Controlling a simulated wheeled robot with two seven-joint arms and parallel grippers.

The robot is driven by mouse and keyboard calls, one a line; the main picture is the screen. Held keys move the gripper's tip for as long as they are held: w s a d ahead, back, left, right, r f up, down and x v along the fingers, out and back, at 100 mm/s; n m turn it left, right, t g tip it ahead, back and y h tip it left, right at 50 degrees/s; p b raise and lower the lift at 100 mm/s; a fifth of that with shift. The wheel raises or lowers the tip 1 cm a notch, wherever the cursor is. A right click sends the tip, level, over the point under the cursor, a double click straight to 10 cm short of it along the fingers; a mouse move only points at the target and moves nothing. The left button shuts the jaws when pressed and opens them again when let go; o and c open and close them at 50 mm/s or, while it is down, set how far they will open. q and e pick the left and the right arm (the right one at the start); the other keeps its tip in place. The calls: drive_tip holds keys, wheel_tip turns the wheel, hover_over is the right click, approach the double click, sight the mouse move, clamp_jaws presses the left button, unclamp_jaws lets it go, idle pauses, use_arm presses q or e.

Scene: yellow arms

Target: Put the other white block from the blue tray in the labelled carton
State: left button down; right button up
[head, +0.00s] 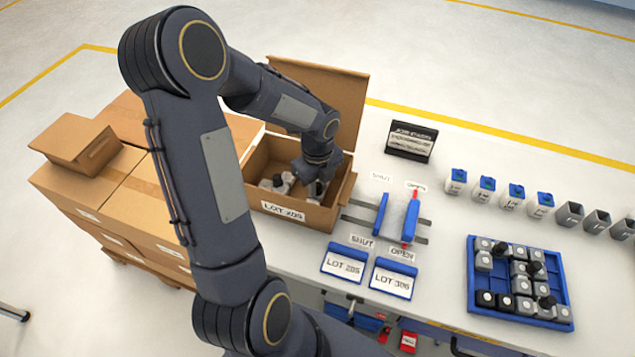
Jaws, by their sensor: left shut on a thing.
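The labelled carton (292,213), marked LOT 205, stands open with its lid flap raised at the back. My left gripper (317,182) reaches down into its right part and is shut on a pale block, likely the white block (317,190), mostly hidden by the fingers. Other pale blocks (273,184), one with a dark top, lie on the carton floor to the left. The blue tray (548,322) at the right holds several white, grey and black blocks, some with black knobs. My right gripper is not in view.
Two slides (411,220) marked SHUT and OPEN sit right of the carton, with LOT cards (392,279) in front. Stacked cartons (140,205) are at the left.

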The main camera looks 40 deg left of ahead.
sight(318, 185)
use_arm(q)
drive_tip(key=shift+f, duration=0.1)
drive_tip(key=c, duration=1.3)
unclamp_jaws()
wheel_tip(318, 185, up, 11)
drive_tip(key=s+d+r+n+t+h, duration=0.2)
drive_tip(key=s+d+n, duration=0.3)
drive_tip(key=s+n, duration=0.3)
drive_tip(key=s+d+r+n+t+h, duration=0.1)
drive_tip(key=s+d+r+n+t, duration=0.2)
drive_tip(key=n, duration=1.2)
drive_tip(key=s+d, duration=0.3)
drive_tip(key=s, duration=0.1)
drive_tip(key=shift+s+d+t+h, duration=0.25)
drive_tip(key=shift+s+t+h, duration=0.05)
drive_tip(key=shift+s+h, duration=0.1)
